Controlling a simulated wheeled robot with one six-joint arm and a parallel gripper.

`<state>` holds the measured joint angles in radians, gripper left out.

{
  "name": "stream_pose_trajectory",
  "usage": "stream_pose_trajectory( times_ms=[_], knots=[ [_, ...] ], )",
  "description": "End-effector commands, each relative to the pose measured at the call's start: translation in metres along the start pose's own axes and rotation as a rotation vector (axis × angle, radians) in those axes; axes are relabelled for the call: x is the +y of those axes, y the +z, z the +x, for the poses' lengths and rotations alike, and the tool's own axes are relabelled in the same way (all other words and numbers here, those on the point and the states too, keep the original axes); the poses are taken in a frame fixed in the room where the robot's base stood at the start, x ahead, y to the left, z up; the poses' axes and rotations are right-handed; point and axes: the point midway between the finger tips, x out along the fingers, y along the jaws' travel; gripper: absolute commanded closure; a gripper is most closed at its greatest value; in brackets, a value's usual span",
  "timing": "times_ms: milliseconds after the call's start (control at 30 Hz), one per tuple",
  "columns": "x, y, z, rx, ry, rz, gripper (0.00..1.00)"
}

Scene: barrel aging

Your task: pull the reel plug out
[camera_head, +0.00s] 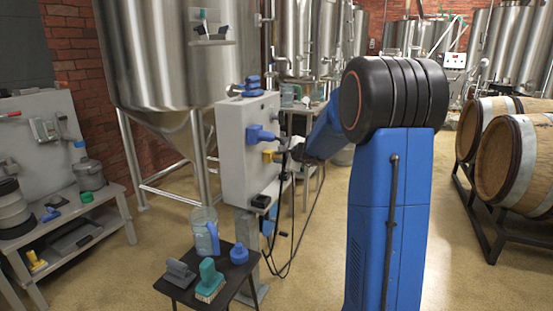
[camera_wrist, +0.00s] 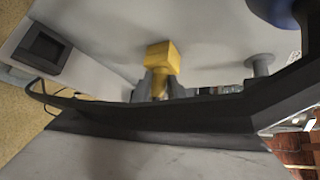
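A grey panel (camera_head: 236,165) stands on a post, with a blue plug-like part (camera_head: 262,135) and a yellow plug-like part (camera_head: 270,155) on its right side. A black cable (camera_head: 292,235) hangs in a loop below them. I cannot tell for certain which part is the reel plug. In the wrist view the yellow part (camera_wrist: 163,58) sticks out of the panel face, with a blue part (camera_wrist: 275,10) at the top right. My gripper (camera_head: 297,152) is close beside the yellow part. Its fingers are too small and partly hidden, so their opening and any contact are unclear.
A low black table (camera_head: 240,280) in front of the panel holds a clear jug (camera_head: 204,232), a teal brush (camera_head: 210,280) and a blue object (camera_head: 239,253). Shelves (camera_head: 120,215) stand left. Barrels (camera_head: 520,160) rest on a rack right. The floor between is clear.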

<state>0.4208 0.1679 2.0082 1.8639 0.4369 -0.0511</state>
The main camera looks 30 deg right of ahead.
Motion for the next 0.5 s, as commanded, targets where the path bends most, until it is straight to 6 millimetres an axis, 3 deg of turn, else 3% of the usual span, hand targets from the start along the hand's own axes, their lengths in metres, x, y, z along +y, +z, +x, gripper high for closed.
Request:
stream_pose_trajectory(
  times_ms=[500],
  knots=[
    [0.0014,-0.0034,-0.0030,0.000,0.002,0.000,1.00]
  ],
)
